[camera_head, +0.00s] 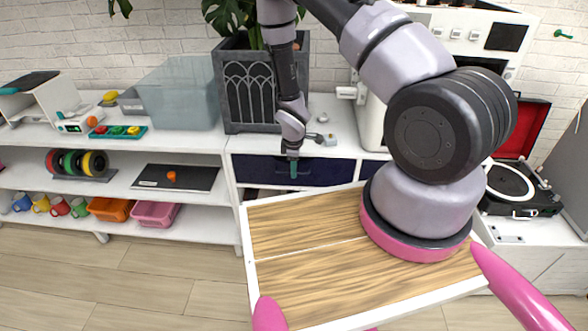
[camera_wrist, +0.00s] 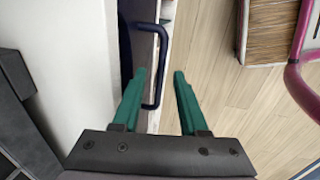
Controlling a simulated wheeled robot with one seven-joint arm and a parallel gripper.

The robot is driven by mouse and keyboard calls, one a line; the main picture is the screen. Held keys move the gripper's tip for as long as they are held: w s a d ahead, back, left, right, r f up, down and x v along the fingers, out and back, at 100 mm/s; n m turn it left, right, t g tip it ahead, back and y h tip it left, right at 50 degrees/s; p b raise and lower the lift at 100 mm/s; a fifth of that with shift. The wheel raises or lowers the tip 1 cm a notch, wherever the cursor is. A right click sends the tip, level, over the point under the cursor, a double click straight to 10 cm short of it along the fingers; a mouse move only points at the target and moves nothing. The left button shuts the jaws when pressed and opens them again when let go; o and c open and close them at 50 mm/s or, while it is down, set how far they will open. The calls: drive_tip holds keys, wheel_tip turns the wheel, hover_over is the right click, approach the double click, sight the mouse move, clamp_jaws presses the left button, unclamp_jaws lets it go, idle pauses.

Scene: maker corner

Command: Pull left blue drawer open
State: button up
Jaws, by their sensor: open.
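The left blue drawer (camera_head: 328,173) is a dark navy front under the white counter, left of a second blue drawer (camera_head: 372,168). My gripper (camera_head: 293,170) points down in front of it, with green fingers. In the wrist view my gripper (camera_wrist: 160,72) is open, its fingertips on either side of the dark blue bar handle (camera_wrist: 163,55). The handle's far part reaches beyond the tips. The drawer front (camera_wrist: 143,50) shows as a narrow strip beside the white counter edge. I cannot tell whether a finger touches the handle.
A dark planter (camera_head: 245,95) stands on the counter just behind my gripper. A wood-topped white surface (camera_head: 300,285) lies in front, below my arm. A record player (camera_head: 512,190) stands at right. Shelves with mugs and bins are at left. Open floor (camera_head: 170,275) is at lower left.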

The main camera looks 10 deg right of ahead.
drive_tip(key=shift+f, duration=0.35)
clamp_jaws()
drive_tip(key=shift+w, duration=0.1)
idle(1.1)
